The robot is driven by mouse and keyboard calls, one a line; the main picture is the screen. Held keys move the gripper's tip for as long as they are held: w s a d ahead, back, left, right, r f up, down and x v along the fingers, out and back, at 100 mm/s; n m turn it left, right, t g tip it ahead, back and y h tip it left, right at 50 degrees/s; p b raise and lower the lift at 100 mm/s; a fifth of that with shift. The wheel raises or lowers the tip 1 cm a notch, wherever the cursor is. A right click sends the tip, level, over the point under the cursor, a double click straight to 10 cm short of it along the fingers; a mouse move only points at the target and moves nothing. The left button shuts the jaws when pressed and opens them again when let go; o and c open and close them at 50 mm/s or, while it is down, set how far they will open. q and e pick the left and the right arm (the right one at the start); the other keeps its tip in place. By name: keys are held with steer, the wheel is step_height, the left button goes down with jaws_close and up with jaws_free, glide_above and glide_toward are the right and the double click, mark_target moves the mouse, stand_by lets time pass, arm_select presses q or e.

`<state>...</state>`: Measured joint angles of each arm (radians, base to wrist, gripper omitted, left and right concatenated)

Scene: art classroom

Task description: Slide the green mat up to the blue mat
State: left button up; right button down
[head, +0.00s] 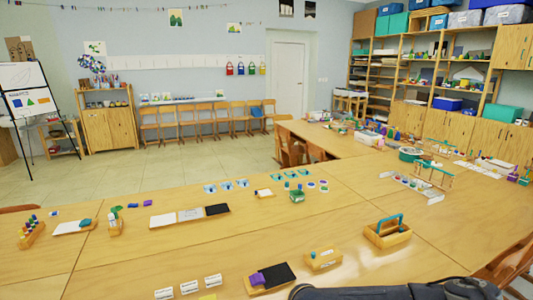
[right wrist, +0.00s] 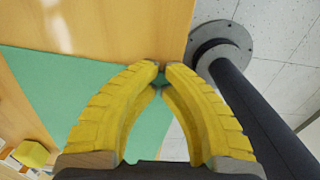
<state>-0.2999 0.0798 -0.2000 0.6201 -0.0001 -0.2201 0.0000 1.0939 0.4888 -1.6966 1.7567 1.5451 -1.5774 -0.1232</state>
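The green mat (right wrist: 45,82) lies flat on the wooden table in the right wrist view, with one edge close to the table's edge. My right gripper (right wrist: 160,68) has yellow ribbed fingers. Their tips are nearly together at the mat's corner, with a little dark green between them, so they appear shut on it. The fingers hide part of the mat. In the head view my dark right arm shows at the bottom edge, but its gripper is out of frame. I see neither the blue mat nor my left gripper.
A wooden caddy (head: 387,235), a tray with a purple block and black card (head: 281,275) and a small wooden box (head: 323,260) stand near the arm. Bare table (head: 200,255) lies left of them. A round grey base (right wrist: 221,44) with a dark post stands beyond the table edge.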

steer(key=shift+s+a, duration=0.4)
steer(key=shift+a, duration=0.95)
steer(key=shift+s+a, duration=0.35)
steer(key=shift+a, duration=1.05)
steer(key=shift+s+a, duration=0.4)
steer(key=shift+a, duration=0.95)
stand_by(3.9)
